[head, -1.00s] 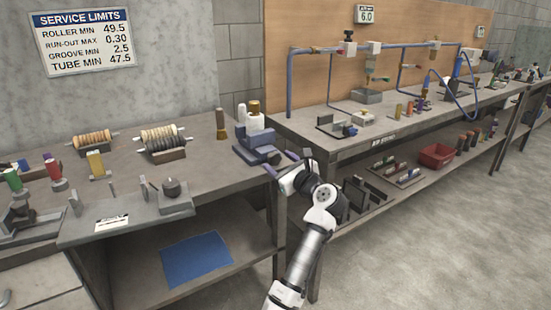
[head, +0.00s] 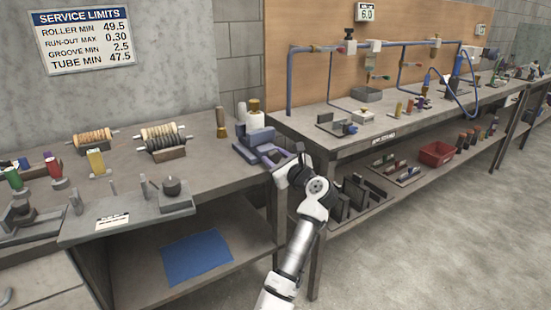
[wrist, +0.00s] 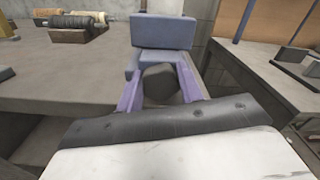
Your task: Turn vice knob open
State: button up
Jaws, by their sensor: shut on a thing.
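The blue-purple vice (head: 257,138) stands at the right front corner of the left bench. In the wrist view its block (wrist: 163,30) lies straight ahead. My gripper (head: 279,158) is at the front side of the vice. In the wrist view, the purple fingers of my gripper (wrist: 158,76) reach forward to the front of the vice, shut on the vice knob.
A brown cylinder (head: 221,124) stands left of the vice. Wound rollers (head: 163,137) lie further left. The right bench (head: 345,140) begins just right of the vice, with a gap between the benches. A blue mat (head: 197,259) lies on the lower shelf.

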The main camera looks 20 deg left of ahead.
jog(key=shift+n, duration=0.4)
jog(key=n, duration=0.3)
jog(key=shift+f+n, duration=0.1)
jog(key=shift+n, duration=0.2)
jog(key=n+b, duration=0.1)
jog(key=n, duration=0.3)
jog(key=shift+f+n, duration=0.1)
jog(key=shift+n, duration=0.2)
jog(key=n+b, duration=0.1)
jog(key=n, duration=0.3)
jog(key=shift+s+f+b, duration=0.1)
jog(key=shift+b, duration=0.3)
jog(key=n+b, duration=0.2)
jog(key=n, duration=0.3)
jog(key=shift+f, duration=0.1)
jog(key=n+b, duration=0.2)
jog(key=n, duration=0.2)
jog(key=shift+f+n+b, duration=0.1)
jog(key=shift+n+b, duration=0.2)
jog(key=n+b, duration=0.2)
jog(key=n, duration=0.2)
jog(key=shift+n+b, duration=0.3)
jog(key=n+b, duration=0.2)
jog(key=n, duration=0.2)
jog(key=shift+n+b, duration=1.1)
jog(key=shift+n, duration=1)
